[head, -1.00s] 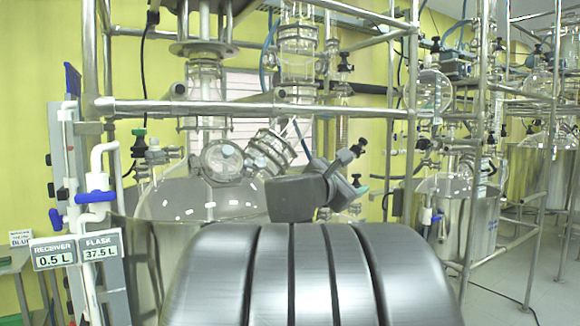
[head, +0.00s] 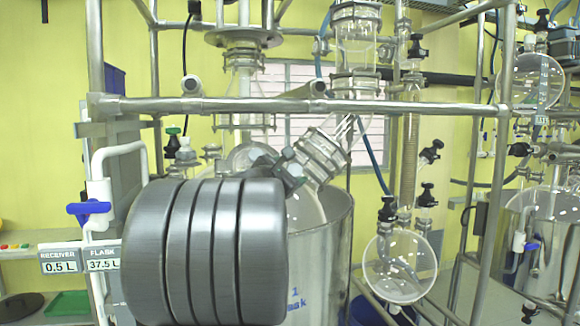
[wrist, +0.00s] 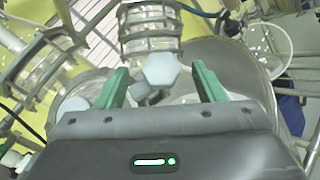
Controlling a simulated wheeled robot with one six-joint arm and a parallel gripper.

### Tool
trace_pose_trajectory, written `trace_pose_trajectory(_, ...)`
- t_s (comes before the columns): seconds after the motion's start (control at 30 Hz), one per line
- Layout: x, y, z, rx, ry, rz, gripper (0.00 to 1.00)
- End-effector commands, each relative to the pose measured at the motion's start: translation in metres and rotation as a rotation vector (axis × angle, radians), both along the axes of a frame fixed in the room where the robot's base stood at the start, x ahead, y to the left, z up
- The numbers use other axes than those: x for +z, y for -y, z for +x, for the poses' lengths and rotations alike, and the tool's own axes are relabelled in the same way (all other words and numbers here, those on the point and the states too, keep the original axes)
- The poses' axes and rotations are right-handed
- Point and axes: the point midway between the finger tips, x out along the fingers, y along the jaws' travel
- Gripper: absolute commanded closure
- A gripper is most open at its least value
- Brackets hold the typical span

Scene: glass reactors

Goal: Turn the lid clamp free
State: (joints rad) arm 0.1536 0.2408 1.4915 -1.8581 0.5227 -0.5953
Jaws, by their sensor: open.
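A pale hexagonal knob (wrist: 161,69), which looks like the lid clamp's, shows at the middle of the wrist view, below a metal-ringed glass joint (wrist: 150,28). My gripper (wrist: 160,66) is open, with its green fingers to either side of the knob in the picture. I cannot tell whether the fingers reach its depth, and I see no contact. In the head view my dark arm covers the left of the flask vessel (head: 325,255). My gripper's end there is small beside a slanted flanged glass joint (head: 322,155), and the knob is not distinguishable.
A steel rail (head: 230,105) crosses in front of the glassware. A round receiver flask (head: 400,266) hangs at the right. A white pipe with a blue valve handle (head: 90,208) and display signs (head: 80,262) stand at the left. Glass parts crowd closely around my gripper.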

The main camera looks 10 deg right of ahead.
Motion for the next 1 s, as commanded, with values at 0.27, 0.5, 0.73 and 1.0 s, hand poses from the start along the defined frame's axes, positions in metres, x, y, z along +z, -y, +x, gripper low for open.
trace_pose_trajectory(0.27, 0.000, 0.020, 0.024, -0.002, 0.000, 0.001, 0.37)
trace_pose_trajectory(0.5, 0.000, 0.022, 0.028, -0.001, 0.000, 0.000, 0.37)
trace_pose_trajectory(0.73, 0.000, 0.021, 0.028, -0.001, 0.000, 0.000, 0.58)
trace_pose_trajectory(1.0, -0.001, 0.021, 0.028, 0.001, 0.000, 0.000, 0.81)
